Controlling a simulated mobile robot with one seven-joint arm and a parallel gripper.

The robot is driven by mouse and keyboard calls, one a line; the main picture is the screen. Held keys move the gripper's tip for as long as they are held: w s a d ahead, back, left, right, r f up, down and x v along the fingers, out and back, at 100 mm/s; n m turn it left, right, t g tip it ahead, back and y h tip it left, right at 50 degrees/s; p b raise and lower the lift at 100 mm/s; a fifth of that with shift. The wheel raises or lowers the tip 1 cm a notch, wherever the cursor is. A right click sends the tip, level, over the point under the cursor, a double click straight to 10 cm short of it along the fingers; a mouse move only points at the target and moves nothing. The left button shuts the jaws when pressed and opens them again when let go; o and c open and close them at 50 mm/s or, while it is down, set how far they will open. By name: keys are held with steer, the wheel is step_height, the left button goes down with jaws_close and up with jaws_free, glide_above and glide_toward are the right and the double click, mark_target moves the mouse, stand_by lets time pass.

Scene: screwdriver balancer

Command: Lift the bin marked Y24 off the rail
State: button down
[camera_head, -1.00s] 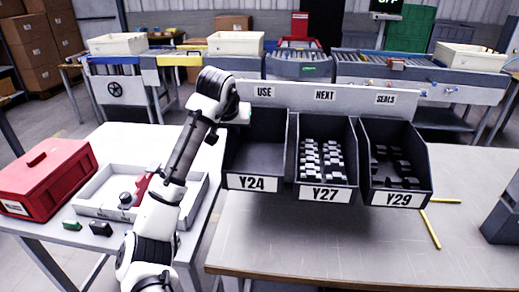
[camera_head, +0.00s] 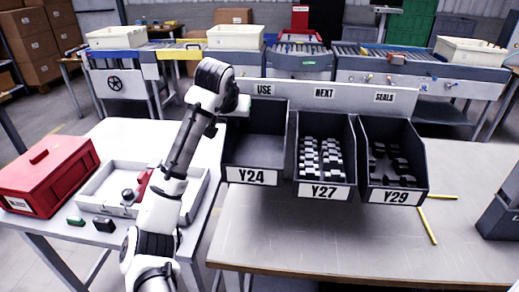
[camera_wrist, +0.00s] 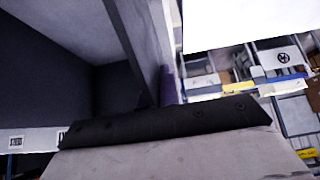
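The Y24 bin (camera_head: 252,177) is a dark, open-fronted bin at the left end of the bin row. It looks empty and sits slightly higher than its neighbour. My gripper (camera_head: 241,106) is at its upper left wall, and the bin's body partly hides the fingers. In the wrist view the bin's wall (camera_wrist: 124,35) runs down to the black gripper pad (camera_wrist: 160,120), with the dark interior on the left. The gripper appears shut on this wall. The rail (camera_head: 350,98) is the light board behind the bins, with labels USE, NEXT and SEALS.
The Y27 bin (camera_head: 320,192), holding black and white parts, stands close on the right. The Y29 bin (camera_head: 395,197) with dark parts is beyond it. A red box (camera_head: 45,175) and a white tray (camera_head: 105,200) are on the left table. The workbench (camera_head: 330,235) is clear in front.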

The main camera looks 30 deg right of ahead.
mark_target(227, 131)
steer(key=shift+s+a+b, duration=0.2)
steer(key=shift+s+a, duration=0.6)
steer(key=shift+s, duration=0.35)
steer(key=shift+s+a+b, duration=0.15)
steer(key=shift+s+a, duration=0.6)
steer(key=shift+s, duration=0.35)
steer(key=shift+s+a, duration=0.25)
steer(key=shift+s, duration=0.1)
steer(key=shift+r, duration=0.1)
